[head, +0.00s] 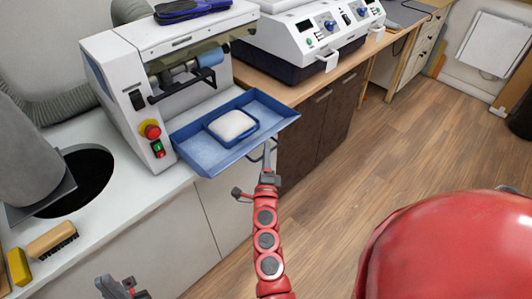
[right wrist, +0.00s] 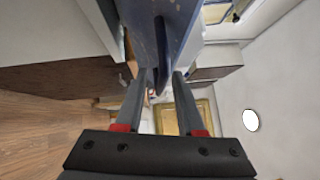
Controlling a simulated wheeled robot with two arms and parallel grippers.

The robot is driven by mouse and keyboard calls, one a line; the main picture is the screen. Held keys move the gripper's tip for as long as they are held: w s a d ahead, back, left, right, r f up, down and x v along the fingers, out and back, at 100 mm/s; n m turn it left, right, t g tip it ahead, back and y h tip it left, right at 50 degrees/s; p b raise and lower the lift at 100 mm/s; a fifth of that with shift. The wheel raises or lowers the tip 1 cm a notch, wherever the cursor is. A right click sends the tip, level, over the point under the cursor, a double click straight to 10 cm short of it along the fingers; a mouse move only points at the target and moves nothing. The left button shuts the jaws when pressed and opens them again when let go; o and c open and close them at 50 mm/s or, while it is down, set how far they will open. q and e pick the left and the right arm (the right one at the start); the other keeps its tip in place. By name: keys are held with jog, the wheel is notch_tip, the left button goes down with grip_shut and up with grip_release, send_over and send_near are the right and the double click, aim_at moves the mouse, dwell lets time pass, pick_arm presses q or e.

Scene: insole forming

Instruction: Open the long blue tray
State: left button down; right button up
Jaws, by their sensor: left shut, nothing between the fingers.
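The long blue tray (head: 190,142) sticks out from the front of the white machine over the counter edge in the head view. It holds a smaller blue tray (head: 211,130) with a white pad (head: 232,125). My right gripper (head: 271,152) is at the tray's front edge, its fingers apart. My left gripper (head: 122,284) is shut and empty at the bottom left, away from the tray.
The white machine (head: 118,75) stands behind the tray, with a red button (head: 152,131) on its side. A brush (head: 52,240) and a yellow block (head: 18,267) lie on the left counter near a dark round opening (head: 85,178).

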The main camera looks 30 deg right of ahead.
jog(key=b+v, duration=0.3)
jog(key=v, duration=1.4)
jog(key=shift+s+b, duration=0.2)
jog(key=shift+b, duration=0.2)
